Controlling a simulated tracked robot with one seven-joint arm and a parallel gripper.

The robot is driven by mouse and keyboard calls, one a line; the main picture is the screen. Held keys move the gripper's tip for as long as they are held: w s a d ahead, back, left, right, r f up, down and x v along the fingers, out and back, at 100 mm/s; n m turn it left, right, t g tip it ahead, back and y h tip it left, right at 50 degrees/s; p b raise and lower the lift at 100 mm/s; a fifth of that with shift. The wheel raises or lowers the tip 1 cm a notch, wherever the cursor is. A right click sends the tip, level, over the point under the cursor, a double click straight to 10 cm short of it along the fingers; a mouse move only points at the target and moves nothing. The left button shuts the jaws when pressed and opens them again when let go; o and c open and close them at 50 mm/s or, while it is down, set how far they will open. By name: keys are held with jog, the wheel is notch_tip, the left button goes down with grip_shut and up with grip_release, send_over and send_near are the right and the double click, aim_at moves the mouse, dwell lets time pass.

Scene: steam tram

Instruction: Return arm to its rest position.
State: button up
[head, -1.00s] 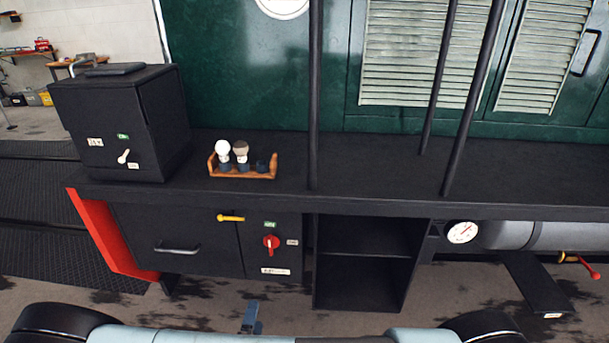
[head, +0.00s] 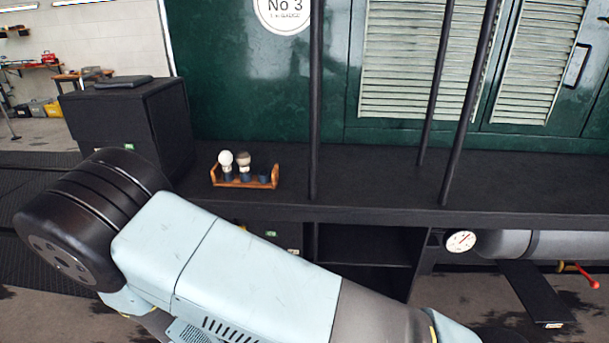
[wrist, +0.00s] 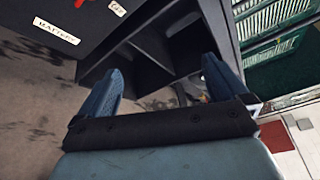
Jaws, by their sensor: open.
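My arm now crosses the lower left and middle of the head view, with its pale blue links in front of the tram's bench. The gripper itself is out of the head view. In the wrist view my gripper (wrist: 160,85) shows two blue fingers spread wide apart. Nothing is between the fingers. Beyond them are the dark open shelves (wrist: 155,55) under the bench, and a panel with a "BATTERY" label (wrist: 57,31) at the upper left.
A wooden rack (head: 245,183) with a white bulb and a grey-topped bulb stands on the black bench (head: 400,185). A black box (head: 125,115) stands at left. Upright poles (head: 314,100) rise from the bench. A gauge (head: 461,241) and grey cylinder (head: 555,243) are at right.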

jog(key=w+d+r+m+g, duration=0.3)
jog(key=d+r+m+g, duration=1)
jog(key=d+r+m, duration=0.8)
jog(key=s+d+r+m+t+y, duration=0.2)
jog(key=s+d+r+m+y, duration=0.2)
jog(key=r+m, duration=0.6)
jog(key=s+d+r+m+t+y, duration=0.2)
jog(key=s+d+r+m+y, duration=0.2)
jog(key=s+d+r+m, duration=0.3)
notch_tip(320, 180, up, 3)
jog(key=s+m, duration=0.2)
jog(key=m, duration=0.3)
jog(key=shift+r, duration=0.2)
